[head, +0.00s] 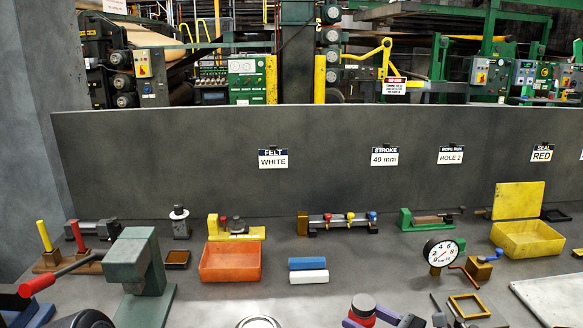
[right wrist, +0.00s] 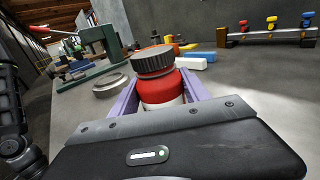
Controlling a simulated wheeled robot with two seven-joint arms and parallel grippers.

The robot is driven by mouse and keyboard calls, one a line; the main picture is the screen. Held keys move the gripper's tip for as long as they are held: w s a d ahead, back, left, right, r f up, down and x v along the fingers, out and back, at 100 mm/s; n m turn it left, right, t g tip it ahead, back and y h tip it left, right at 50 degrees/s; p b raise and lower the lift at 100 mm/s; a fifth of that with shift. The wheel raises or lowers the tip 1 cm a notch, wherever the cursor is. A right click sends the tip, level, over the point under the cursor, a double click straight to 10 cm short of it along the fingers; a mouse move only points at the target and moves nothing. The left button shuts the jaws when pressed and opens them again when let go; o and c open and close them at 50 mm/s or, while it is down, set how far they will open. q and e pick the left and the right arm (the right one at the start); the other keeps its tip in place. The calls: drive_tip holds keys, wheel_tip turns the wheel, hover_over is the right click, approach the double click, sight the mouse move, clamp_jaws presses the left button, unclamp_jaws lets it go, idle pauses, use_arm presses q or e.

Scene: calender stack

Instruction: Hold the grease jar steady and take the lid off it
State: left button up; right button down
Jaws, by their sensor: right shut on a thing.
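The grease jar (right wrist: 163,88) is red with a white lower part and stands upright between the purple fingers of my right gripper (right wrist: 160,97). Its dark grey ribbed lid (right wrist: 153,61) sits on top. In the head view the lid (head: 363,303) and a strip of the red jar (head: 361,318) show at the bottom edge, with my right gripper (head: 369,318) around the jar. The right gripper is shut on the jar's body, below the lid. The jar's base is hidden. No fingers of my left gripper show in either view.
A round silver object (head: 258,322) is left of the jar. A green press (head: 140,262) with a red-handled lever stands further left. Blue and white blocks (head: 308,270), an orange bin (head: 230,262) and a dial gauge (head: 440,252) lie beyond. A yellow frame (head: 468,306) is at right.

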sight(374, 320)
drive_tip(key=shift+r, duration=0.15)
wheel_tip(374, 320, up, 18)
drive_tip(key=f, duration=0.1)
wheel_tip(374, 320, down, 17)
drive_tip(key=v, duration=0.2)
drive_tip(key=b+v, duration=0.1)
drive_tip(key=v, duration=0.5)
drive_tip(key=shift+d+f, duration=0.1)
drive_tip(key=shift+f, duration=0.3)
drive_tip(key=shift+r+p, duration=0.35)
drive_tip(key=shift+r, duration=0.15)
drive_tip(key=shift+w+r, duration=0.1)
drive_tip(key=shift+a+r, duration=0.1)
drive_tip(key=shift+a, duration=0.1)
